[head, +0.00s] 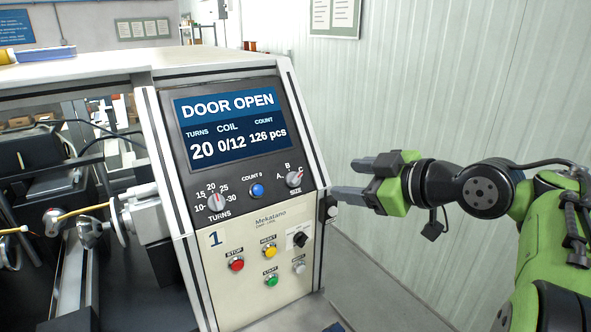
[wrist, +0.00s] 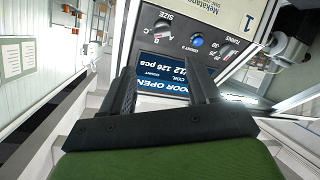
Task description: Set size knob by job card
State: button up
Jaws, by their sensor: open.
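The size knob (head: 294,179) is at the right of the control panel, below the display, with A, B and C around it. Its pointer seems to lean toward C, but it is small. The knob also shows in the wrist view (wrist: 163,26). My gripper (head: 347,179) is open and empty, to the right of the panel and apart from the knob. In the wrist view its fingers (wrist: 160,72) reach toward the panel, with the display between them. I cannot identify a readable job card.
The display (head: 229,122) reads DOOR OPEN, turns 20, coil 0/12, count 126 pcs. The turns knob (head: 215,202), blue count button (head: 257,190) and black selector (head: 299,239) are nearby. Sheets hang on a wall board (head: 334,16). Space right of the machine is free.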

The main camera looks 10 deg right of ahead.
aim_at(296, 177)
jog(key=x, duration=0.5)
jog(key=p+x, duration=0.1)
jog(key=x, duration=0.3)
jog(key=p+x, duration=0.1)
jog(key=x, duration=0.4)
jog(key=shift+w+a, duration=0.2)
jog(key=shift+a, duration=0.2)
jog(key=shift+s, duration=0.1)
jog(key=c, duration=1)
jog(key=shift+c, duration=0.2)
